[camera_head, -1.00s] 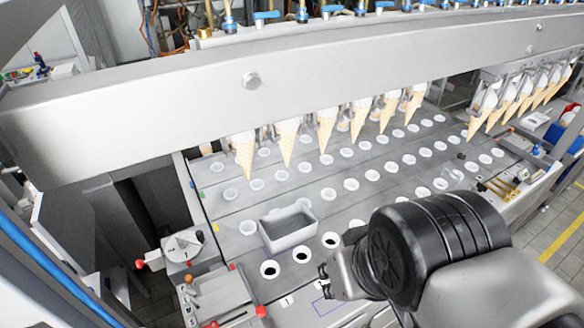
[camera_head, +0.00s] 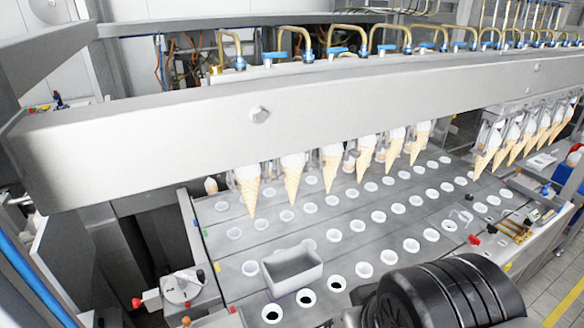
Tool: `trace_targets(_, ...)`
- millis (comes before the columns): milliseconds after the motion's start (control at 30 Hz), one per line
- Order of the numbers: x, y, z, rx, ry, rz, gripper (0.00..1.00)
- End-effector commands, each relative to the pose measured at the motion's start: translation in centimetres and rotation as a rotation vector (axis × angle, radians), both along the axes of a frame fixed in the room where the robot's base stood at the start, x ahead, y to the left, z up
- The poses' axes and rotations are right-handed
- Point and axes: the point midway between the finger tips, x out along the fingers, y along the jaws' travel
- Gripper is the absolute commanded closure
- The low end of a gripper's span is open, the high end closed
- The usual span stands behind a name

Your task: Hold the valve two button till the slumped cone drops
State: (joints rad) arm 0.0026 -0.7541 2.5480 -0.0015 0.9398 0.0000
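Several filled wafer cones hang in a row under the long grey beam; the leftmost large one (camera_head: 247,190) hangs point down. A small cone (camera_head: 211,186) shows behind the beam's left end. I cannot tell which cone is the slumped one. Blue-handled valves (camera_head: 338,51) line the top of the machine. No button is readable as valve two. My gripper (camera_head: 331,322) is at the bottom edge, mostly cut off below and beside my black arm joint, so its fingers cannot be judged.
A grey open bin (camera_head: 292,268) sits on the holed plate (camera_head: 222,252) below the cones. A second cone group (camera_head: 520,130) hangs at the right. A dial box (camera_head: 182,288) with a red knob (camera_head: 137,302) stands at the lower left. Another red knob (camera_head: 473,239) is at the right.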

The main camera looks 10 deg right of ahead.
Motion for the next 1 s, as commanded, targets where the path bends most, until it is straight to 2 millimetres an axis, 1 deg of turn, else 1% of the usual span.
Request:
trace_targets(33, -0.01, 0.00, 0.00, 0.000, 0.000, 0.000, 0.80)
trace_targets(333, -0.01, 0.00, -0.01, 0.000, 0.000, 0.000, 1.00)
trace_targets(1000, 0.00, 0.00, 0.00, 0.000, 0.000, 0.000, 1.00)
